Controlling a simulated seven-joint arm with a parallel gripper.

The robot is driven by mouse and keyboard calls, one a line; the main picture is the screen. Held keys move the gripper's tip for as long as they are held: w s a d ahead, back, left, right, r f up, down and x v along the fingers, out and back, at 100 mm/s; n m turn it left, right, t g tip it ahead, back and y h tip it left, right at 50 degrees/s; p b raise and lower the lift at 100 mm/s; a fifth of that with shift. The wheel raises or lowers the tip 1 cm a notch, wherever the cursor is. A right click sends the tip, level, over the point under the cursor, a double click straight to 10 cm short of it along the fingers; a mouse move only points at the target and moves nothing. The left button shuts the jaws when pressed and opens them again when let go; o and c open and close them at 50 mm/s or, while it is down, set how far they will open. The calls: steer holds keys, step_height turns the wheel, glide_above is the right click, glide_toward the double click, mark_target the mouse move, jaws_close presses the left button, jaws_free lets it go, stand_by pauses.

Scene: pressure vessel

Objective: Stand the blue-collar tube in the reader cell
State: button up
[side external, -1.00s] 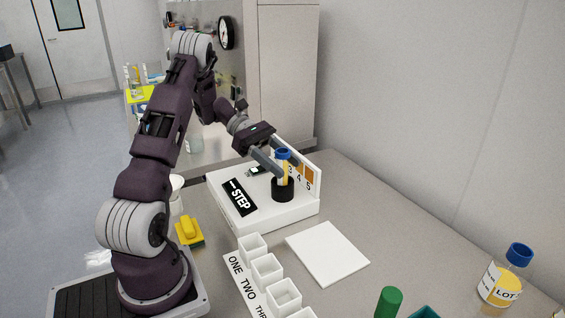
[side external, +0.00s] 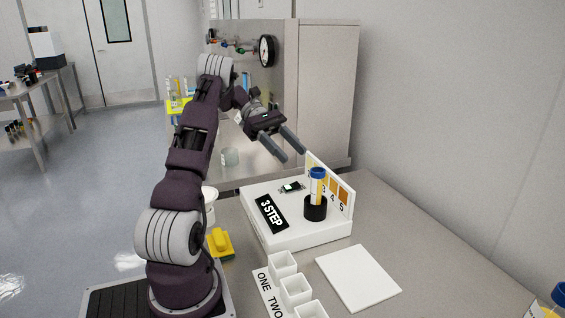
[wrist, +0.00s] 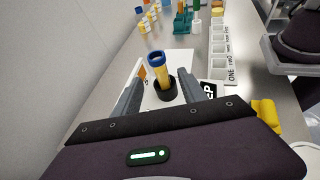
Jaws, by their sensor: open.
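The blue-collar tube (side external: 317,187) holds yellow liquid and stands upright in the black round reader cell (side external: 316,208) on the white reader block (side external: 290,232). My gripper (side external: 294,152) is open and empty, above and to the left of the tube, clear of it. In the wrist view the tube (wrist: 158,66) sits in the black cell (wrist: 165,91), seen beyond and between the two open fingers (wrist: 158,92). The lower end of the tube is hidden inside the cell.
A white panel with orange-brown squares (side external: 334,186) stands behind the cell. A row of white square cups (side external: 295,288), a flat white plate (side external: 358,277) and a yellow sponge-like item (side external: 220,242) are nearby. A blue-capped bottle (side external: 556,294) is at far right.

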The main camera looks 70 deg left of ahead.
steer(key=d+r+m+g+y, duration=0.2)
steer(key=d+r+m+y, duration=0.15)
steer(key=d, duration=0.55)
steer(key=d+r+m+g+y, duration=0.2)
steer(key=d+r+m, duration=0.25)
steer(key=d, duration=0.45)
steer(key=s+d+f+m+t+y, duration=0.3)
steer(key=s+d+m+t+y, duration=0.2)
steer(key=s+d+m, duration=0.6)
steer(key=s+m+y, duration=0.1)
steer(key=s+m, duration=0.2)
steer(key=s, duration=0.1)
steer(key=shift+s+d+y, duration=0.3)
steer(key=shift+d+y, duration=0.05)
steer(key=shift+r, duration=0.1)
